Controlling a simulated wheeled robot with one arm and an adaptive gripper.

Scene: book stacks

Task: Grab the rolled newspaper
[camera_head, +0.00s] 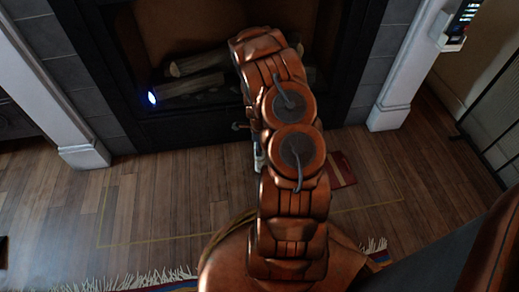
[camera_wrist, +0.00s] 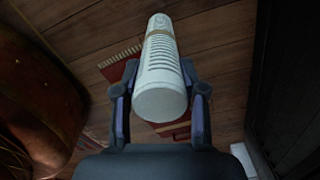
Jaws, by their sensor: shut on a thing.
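The rolled newspaper (camera_wrist: 161,75) is a pale, whitish cylinder with a tan band around it, seen in the wrist view. My gripper (camera_wrist: 160,95) has one finger on each side of it and is shut on it, near its closer end. The roll points away from the wrist camera, over the wooden floor. In the head view my copper-coloured arm covers the gripper and most of the roll.
A red book (camera_head: 341,169) lies on the wooden floor (camera_head: 140,205) right of my arm; red covers also show beneath the roll in the wrist view. A fireplace with logs (camera_head: 190,85) is ahead, between white pillars (camera_head: 402,90). A fringed rug (camera_head: 150,281) lies at the front.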

